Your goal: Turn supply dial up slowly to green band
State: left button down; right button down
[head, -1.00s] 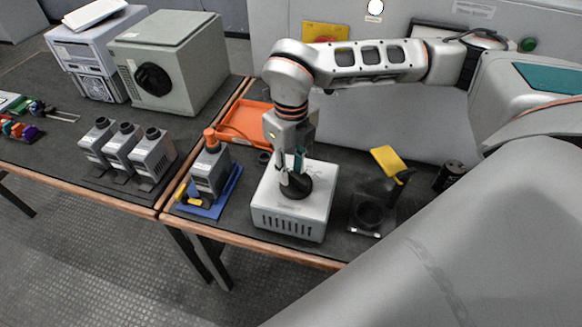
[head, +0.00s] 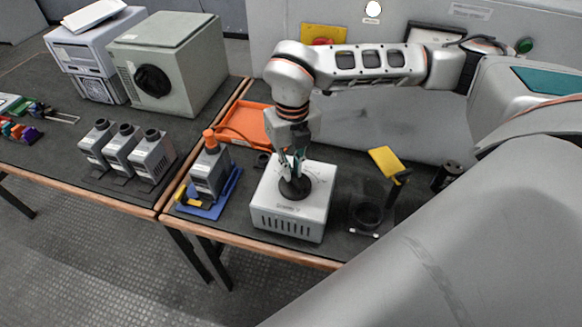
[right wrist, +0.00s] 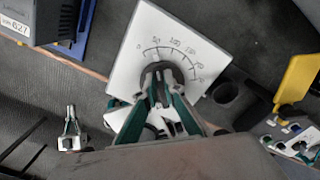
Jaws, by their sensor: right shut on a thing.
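The supply (head: 315,212) is a light grey box with a vented front, on the right-hand bench. Its black dial (head: 294,188) sits on the top face. My right gripper (head: 293,173) points down from above and is shut on the dial. In the right wrist view the fingers (right wrist: 160,88) close on the dial (right wrist: 158,69), below a printed scale (right wrist: 170,45) reading about 50 to 200. The fingers hide part of the dial. I cannot make out a green band or the pointer's exact reading. My left gripper is not in view.
A grey capacitor with an orange top (head: 209,172) stands on a blue tray left of the supply. An orange tray (head: 240,125) lies behind. A black round holder (head: 367,214) and a yellow flag-like plate (head: 385,161) are to the right. Several grey capacitors (head: 122,145) stand farther left.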

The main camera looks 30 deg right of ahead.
aim_at(293, 172)
jog(key=shift+d+m, duration=0.15)
jog(key=shift+m, duration=0.85)
jog(key=c, duration=2.1)
grip_release()
jog(key=shift+c, duration=0.2)
jog(key=shift+r, duration=0.15)
notch_tip(293, 172, up, 12)
